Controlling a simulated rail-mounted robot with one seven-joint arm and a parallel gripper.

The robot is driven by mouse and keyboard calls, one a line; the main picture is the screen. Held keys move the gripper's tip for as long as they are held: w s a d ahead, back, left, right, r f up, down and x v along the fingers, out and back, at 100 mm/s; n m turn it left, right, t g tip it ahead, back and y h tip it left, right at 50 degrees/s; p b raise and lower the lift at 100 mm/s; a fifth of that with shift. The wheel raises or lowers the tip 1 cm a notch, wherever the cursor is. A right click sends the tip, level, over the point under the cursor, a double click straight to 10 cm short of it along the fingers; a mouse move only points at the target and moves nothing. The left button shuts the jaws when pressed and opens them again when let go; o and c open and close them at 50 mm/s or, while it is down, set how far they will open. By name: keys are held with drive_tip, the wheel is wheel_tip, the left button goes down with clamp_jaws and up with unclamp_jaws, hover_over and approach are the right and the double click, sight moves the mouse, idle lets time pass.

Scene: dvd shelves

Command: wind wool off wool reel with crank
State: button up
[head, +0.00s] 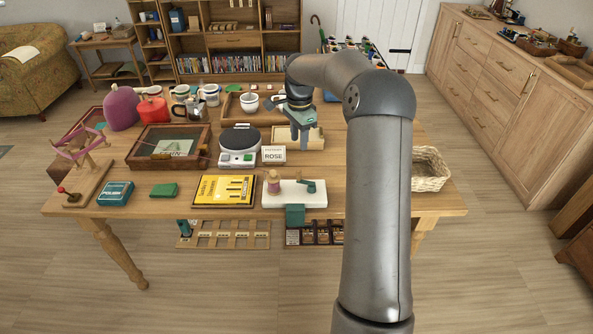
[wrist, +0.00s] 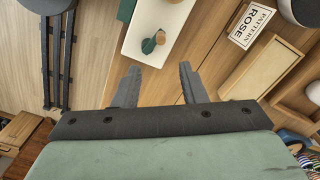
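The wool reel (head: 82,148) stands at the left end of the table, with pink wool wound on wooden arms. Its wooden base carries a crank with a red knob (head: 61,190) low at the front. My gripper (head: 300,146) is above the middle of the table, far to the right of the reel, pointing down. In the wrist view my gripper (wrist: 158,74) has its two fingers apart with nothing between them. The reel is not in the wrist view.
Between reel and gripper lie a framed glass-topped box (head: 155,160), a scale (head: 239,150), a yellow book (head: 224,190), a teal tin (head: 115,192) and a green cloth (head: 164,190). A white board (head: 290,200) is at the front.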

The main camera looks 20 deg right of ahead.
sight(299, 170)
wheel_tip(299, 170, down, 14)
drive_tip(key=shift+f+p, duration=0.15)
drive_tip(key=shift+p, duration=0.7)
clamp_jaws()
